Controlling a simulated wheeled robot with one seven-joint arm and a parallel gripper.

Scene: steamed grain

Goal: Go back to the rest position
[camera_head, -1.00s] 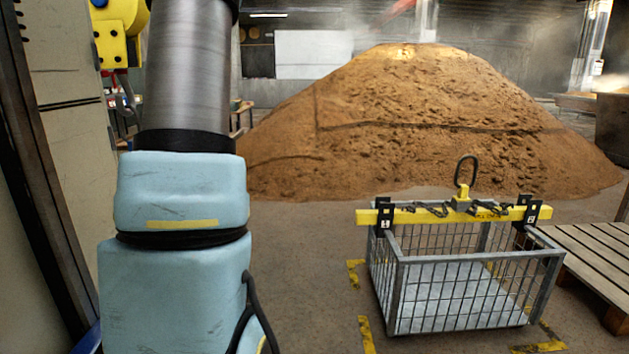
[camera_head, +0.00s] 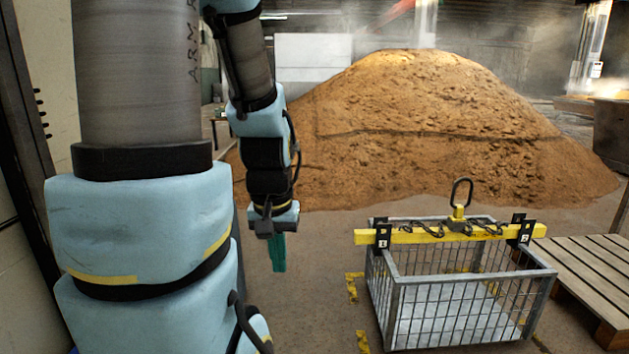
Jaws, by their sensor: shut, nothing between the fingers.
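My gripper (camera_head: 278,262) is at the end of my light-blue and grey arm, left of the picture's middle. Its green fingers point down and are shut, with nothing seen between them. It hangs in front of the left foot of the brown grain heap (camera_head: 440,130), left of the wire basket (camera_head: 455,305) and apart from it. The near part of my arm fills the left side of the view.
A yellow lifting beam (camera_head: 405,236) with a ring (camera_head: 461,192) lies across the basket's top. A wooden pallet (camera_head: 590,275) is at the right. Yellow marks (camera_head: 352,288) are on the floor. A beige wall panel (camera_head: 45,90) stands at far left.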

